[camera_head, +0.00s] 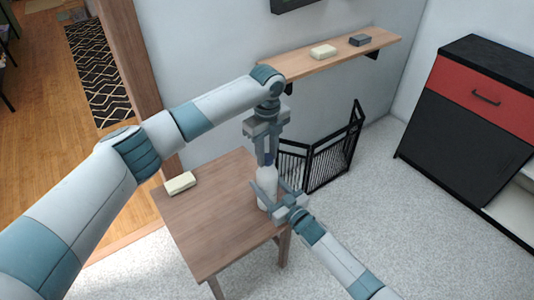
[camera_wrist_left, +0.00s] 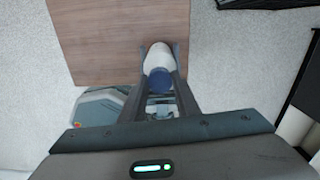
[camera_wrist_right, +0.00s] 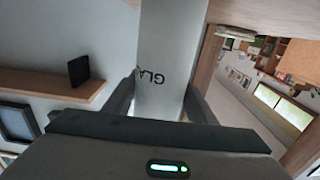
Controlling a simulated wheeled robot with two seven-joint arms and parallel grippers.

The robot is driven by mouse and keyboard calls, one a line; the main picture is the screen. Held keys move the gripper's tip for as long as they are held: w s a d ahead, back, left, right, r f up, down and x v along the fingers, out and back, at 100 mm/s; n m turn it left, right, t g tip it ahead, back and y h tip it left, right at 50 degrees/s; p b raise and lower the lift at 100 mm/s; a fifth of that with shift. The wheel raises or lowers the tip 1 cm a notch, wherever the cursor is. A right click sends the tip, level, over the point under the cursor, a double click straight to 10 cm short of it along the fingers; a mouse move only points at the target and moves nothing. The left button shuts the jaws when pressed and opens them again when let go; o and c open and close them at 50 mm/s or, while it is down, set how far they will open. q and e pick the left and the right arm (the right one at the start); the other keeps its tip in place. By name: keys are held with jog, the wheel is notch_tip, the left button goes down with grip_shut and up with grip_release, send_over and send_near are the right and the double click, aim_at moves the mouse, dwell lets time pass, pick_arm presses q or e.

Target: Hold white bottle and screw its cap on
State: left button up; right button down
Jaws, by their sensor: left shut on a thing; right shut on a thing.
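The white bottle (camera_head: 267,178) stands upright at the right edge of the small wooden table. Its blue cap (camera_wrist_left: 160,78) shows in the left wrist view, in line with the bottle's top; whether it is seated cannot be told. My left gripper (camera_head: 267,158) points down from above, its fingers shut on the cap. My right gripper (camera_head: 267,196) comes from the lower right and is shut around the bottle's body. The right wrist view shows the bottle (camera_wrist_right: 170,45) with dark lettering between the fingers. In the head view the cap is mostly hidden by the left fingers.
The wooden table (camera_head: 215,225) also bears a cream block (camera_head: 180,183) at its back left. Behind are a black folding screen (camera_head: 325,155) and a wall shelf (camera_head: 340,52) with small items. A red and black cabinet (camera_head: 470,110) stands right. Carpet lies clear between.

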pick_arm(q)
jog(key=shift+m, duration=0.7)
jog(key=o, duration=1.2)
jog(key=shift+c, duration=0.2)
jog(key=shift+r, duration=0.1)
jog(key=shift+r, duration=2.15)
jog(key=shift+n, duration=0.3)
jog(key=shift+c, duration=0.3)
